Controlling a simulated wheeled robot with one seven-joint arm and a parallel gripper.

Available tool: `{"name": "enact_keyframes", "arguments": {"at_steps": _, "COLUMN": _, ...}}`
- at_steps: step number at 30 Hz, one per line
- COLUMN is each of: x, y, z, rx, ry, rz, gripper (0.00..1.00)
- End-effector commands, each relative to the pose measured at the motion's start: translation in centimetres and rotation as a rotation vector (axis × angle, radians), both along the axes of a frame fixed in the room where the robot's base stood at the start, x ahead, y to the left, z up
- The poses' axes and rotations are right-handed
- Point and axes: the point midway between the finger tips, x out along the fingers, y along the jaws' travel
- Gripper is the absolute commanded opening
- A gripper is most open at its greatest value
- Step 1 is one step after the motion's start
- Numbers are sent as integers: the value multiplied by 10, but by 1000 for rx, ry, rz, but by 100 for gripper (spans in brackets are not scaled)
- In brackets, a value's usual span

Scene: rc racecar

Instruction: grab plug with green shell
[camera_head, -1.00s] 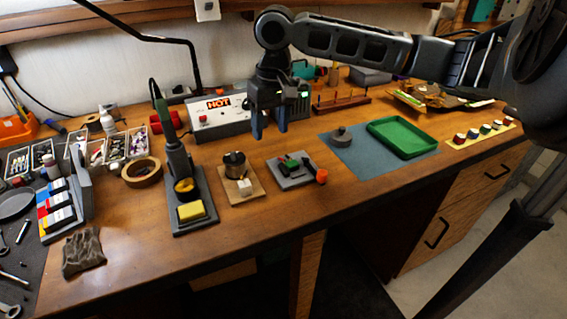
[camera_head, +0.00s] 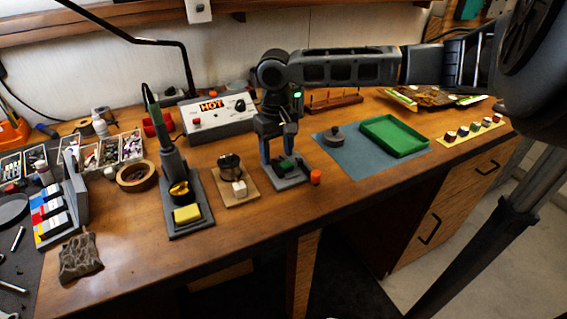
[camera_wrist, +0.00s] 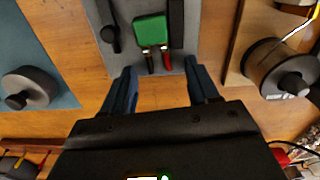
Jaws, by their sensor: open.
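The plug with the green shell (camera_wrist: 150,30) lies on a grey base (camera_wrist: 198,68) between dark upright parts. Red and black leads come from its near side in the wrist view. In the head view the green plug (camera_head: 287,163) shows small under my gripper (camera_head: 276,150). In the wrist view my gripper (camera_wrist: 163,82) is open, with its two blue fingers apart and nothing between them. The fingertips point toward the leads' end of the plug, and the green shell lies beyond them. Whether the fingers touch anything is unclear.
A spool on a wooden base (camera_head: 231,190) stands left of the grey base, and an orange cylinder (camera_head: 315,177) stands right. A green tray (camera_head: 394,136) and a grey knobbed disc (camera_head: 334,137) rest on a blue mat. A soldering iron stand (camera_head: 190,210) is further left.

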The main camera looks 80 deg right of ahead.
Motion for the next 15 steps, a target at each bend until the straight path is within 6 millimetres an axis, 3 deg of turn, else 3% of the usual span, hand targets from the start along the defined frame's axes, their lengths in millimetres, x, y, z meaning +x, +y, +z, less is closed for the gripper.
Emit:
{"name": "enact_keyframes", "arguments": {"at_steps": 3, "x": 0, "y": 0, "z": 0, "rx": 0, "ry": 0, "rz": 0, "gripper": 58}}
{"name": "enact_keyframes", "arguments": {"at_steps": 15, "x": 0, "y": 0, "z": 0, "rx": -1, "ry": -1, "rz": 0, "gripper": 19}}
